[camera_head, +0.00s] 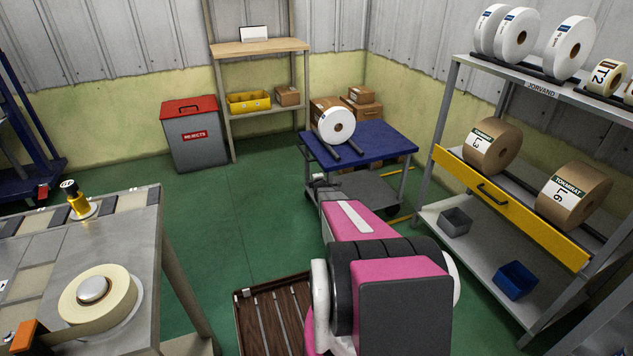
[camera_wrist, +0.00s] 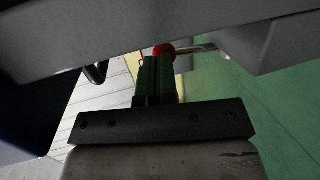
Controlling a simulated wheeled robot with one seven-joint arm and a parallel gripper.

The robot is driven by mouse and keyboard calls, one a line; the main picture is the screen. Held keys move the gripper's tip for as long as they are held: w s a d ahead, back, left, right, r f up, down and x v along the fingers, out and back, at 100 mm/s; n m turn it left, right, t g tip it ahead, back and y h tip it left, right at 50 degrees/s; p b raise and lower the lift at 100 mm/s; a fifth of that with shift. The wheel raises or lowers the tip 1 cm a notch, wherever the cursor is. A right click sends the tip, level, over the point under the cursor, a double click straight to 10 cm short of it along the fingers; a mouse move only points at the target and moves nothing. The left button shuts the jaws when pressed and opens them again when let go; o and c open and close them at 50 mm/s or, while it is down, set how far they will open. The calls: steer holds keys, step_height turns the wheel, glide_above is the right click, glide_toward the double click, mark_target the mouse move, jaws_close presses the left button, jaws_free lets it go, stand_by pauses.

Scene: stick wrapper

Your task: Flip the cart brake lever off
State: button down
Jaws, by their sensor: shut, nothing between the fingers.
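The cart (camera_head: 388,139) has a blue top and a grey lower shelf. It stands near the back wall with a white roll (camera_head: 335,125) on top. My gripper (camera_head: 322,182) reaches the cart's near left side, below the top. In the wrist view my gripper (camera_wrist: 157,62) is shut and empty, its dark fingers pointing up the picture. A red knob (camera_wrist: 164,49) on a metal rod (camera_wrist: 196,48), apparently the brake lever, shows right at the fingertips. I cannot tell whether they touch. The lever is not discernible in the head view.
A shelf rack (camera_head: 447,225) with rolls and a yellow drawer front (camera_head: 505,205) stands right of the cart. A grey bin with a red lid (camera_head: 192,135) stands back left. A workbench (camera_head: 140,235) is at left. Green floor lies open between them.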

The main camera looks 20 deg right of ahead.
steer(key=shift+w+r, duration=0.1)
steer(key=shift+w, duration=1.25)
steer(key=shift+w, duration=0.25)
steer(key=shift+a, duration=0.1)
steer(key=s+a+r, duration=0.1)
steer(key=s+r, duration=0.7)
steer(key=s, duration=0.4)
steer(key=shift+a, duration=0.4)
